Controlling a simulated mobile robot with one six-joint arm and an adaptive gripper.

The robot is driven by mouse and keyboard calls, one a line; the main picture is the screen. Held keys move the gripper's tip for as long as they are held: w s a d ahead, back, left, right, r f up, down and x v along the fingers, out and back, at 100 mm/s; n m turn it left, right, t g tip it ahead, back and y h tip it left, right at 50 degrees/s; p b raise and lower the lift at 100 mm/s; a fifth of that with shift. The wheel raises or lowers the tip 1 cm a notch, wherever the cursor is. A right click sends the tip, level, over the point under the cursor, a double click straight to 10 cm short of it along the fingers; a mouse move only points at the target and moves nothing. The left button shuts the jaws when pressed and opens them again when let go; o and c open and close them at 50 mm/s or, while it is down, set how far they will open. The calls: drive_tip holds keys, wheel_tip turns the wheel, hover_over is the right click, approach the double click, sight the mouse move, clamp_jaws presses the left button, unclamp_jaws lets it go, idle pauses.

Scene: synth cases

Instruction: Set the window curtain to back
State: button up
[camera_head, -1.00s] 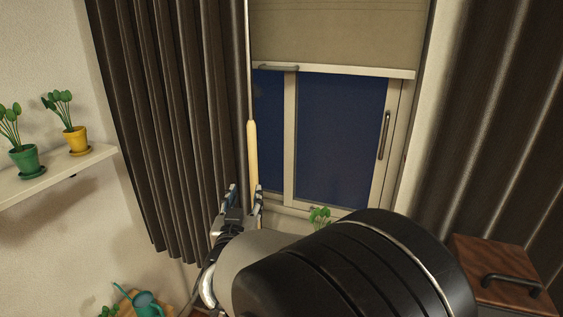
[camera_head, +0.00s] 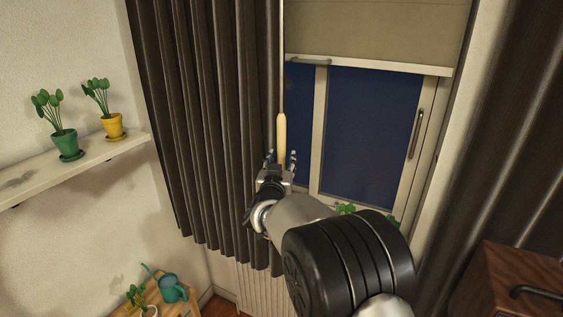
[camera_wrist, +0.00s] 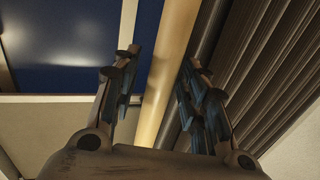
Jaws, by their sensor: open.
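A dark pleated curtain (camera_head: 205,110) hangs at the left of the window, and a second dark curtain (camera_head: 510,130) hangs at the right. A pale wooden wand (camera_head: 282,138) hangs on a thin rod at the inner edge of the left curtain. My gripper (camera_head: 281,158) is open at the wand's lower part. In the wrist view, the wand (camera_wrist: 165,75) runs between the two open fingers of my gripper (camera_wrist: 160,75), with the curtain folds (camera_wrist: 265,60) to the right. The fingers do not look closed on it. The wand's lower end is hidden in the head view.
The window (camera_head: 370,130) has a partly lowered beige blind (camera_head: 375,28). A white shelf (camera_head: 90,165) with potted plants is at the left. A small stand (camera_head: 180,295) with a teal watering can (camera_head: 170,288) is below. A wooden cabinet (camera_head: 500,285) is at lower right.

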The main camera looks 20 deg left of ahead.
clamp_jaws()
idle(0.5)
